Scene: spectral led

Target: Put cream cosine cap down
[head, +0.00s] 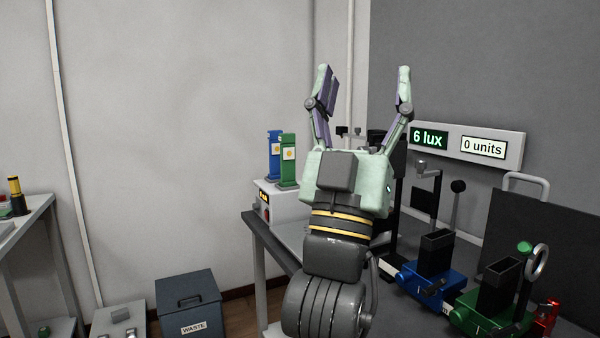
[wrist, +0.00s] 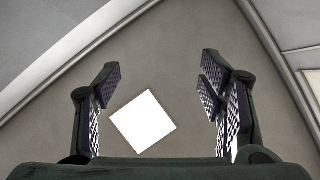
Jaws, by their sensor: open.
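My gripper (head: 364,72) is raised above the bench and points upward, with its two fingers spread wide and nothing between them. In the wrist view, my gripper (wrist: 160,82) is also open and empty. A bright white square (wrist: 143,122) shows beyond the fingers against a grey surface, apart from them; it looks like a ceiling light. I cannot make out a cream cosine cap in either view. My arm hides part of the bench.
A blue device (head: 433,286) and a green device (head: 490,312) stand on the bench's right side. Green (head: 288,160) and blue (head: 273,146) upright pieces stand on a white box (head: 283,205). A display (head: 466,145) reads "6 lux" and "0 units". A waste bin (head: 188,305) stands lower left.

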